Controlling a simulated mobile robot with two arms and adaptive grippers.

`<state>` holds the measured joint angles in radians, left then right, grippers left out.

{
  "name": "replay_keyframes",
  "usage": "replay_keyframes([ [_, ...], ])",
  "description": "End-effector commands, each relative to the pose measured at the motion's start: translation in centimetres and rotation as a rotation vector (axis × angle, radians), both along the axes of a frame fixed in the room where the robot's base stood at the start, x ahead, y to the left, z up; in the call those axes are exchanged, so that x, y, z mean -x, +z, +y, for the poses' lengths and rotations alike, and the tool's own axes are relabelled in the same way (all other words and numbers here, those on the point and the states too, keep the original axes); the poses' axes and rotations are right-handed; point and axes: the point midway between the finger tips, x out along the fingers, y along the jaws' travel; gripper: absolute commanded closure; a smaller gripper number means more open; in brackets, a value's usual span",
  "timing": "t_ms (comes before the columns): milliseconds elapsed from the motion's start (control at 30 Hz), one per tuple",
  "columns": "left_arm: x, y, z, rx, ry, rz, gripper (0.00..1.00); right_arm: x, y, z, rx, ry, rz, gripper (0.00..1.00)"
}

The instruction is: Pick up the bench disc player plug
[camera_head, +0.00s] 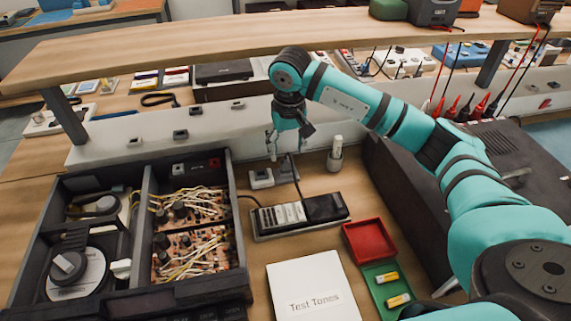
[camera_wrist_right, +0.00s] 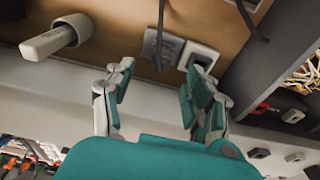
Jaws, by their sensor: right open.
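A grey plug with a dark cable (camera_head: 287,168) is at the back of the bench, beside a white socket-like block (camera_head: 261,179). The wrist view shows the grey plug (camera_wrist_right: 160,47) and the white block (camera_wrist_right: 199,56) side by side near the white rail. I cannot tell for certain that this plug belongs to the disc player. The open disc player (camera_head: 143,235) lies at the left, its boards and disc showing. My right gripper (camera_head: 272,147) hangs above and behind the plug, and in the wrist view its fingers (camera_wrist_right: 158,88) are apart and empty. My left gripper is not in view.
A power strip (camera_head: 300,214) with a dark end lies in front of the plug. A white marker-like stick in a holder (camera_head: 335,155) stands to its right. A red tray (camera_head: 369,241), a green tray (camera_head: 378,275) and a "Test Tones" sleeve (camera_head: 312,290) lie nearer. A shelf (camera_head: 200,42) spans above.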

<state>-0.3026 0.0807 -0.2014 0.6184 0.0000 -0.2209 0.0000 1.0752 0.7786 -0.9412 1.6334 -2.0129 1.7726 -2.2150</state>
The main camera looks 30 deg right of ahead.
Motion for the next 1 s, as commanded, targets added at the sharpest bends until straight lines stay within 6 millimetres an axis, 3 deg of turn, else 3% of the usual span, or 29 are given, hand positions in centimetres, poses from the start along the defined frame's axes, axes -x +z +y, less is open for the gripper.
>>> replay_keyframes([
  [233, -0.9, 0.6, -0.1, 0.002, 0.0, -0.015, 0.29, -0.2, -1.7, 0.0, -0.001, 0.0, 0.002, 0.45],
  [533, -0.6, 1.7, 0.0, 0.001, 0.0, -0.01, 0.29, -0.7, -5.8, 0.0, -0.002, 0.0, 0.001, 0.45],
  [800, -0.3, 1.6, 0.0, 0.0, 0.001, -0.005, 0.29, -0.8, -6.3, -0.1, -0.001, 0.0, -0.001, 0.45],
  [1000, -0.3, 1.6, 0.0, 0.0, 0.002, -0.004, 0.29, -0.8, -6.3, -0.1, -0.001, 0.0, -0.001, 0.69],
])
